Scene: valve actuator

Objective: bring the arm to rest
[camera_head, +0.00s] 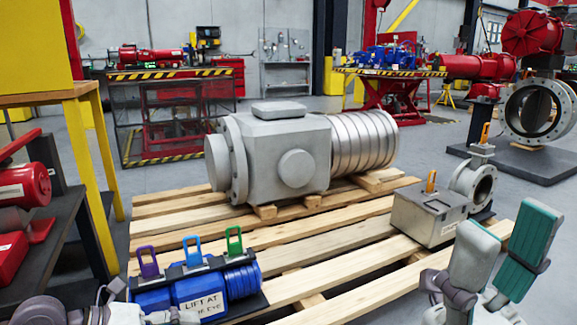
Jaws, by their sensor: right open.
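My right gripper (508,222) shows at the lower right, in front of the pallet's right end. Its two fingers, one grey and one with a teal pad, point up and stand apart, with nothing between them. Parts of my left gripper (100,312) show at the bottom left edge, in front of a blue actuator (200,290). Its fingers are mostly cut off by the frame. A large grey valve actuator (275,155) with a ribbed metal cylinder (362,140) lies on the wooden pallet (340,232), apart from both grippers.
The blue actuator carries purple, blue and green lifting tabs. A grey box (428,215) and a flanged valve (474,183) stand on the pallet's right side, close behind my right gripper. A yellow frame (85,150) and red equipment (25,190) stand at left.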

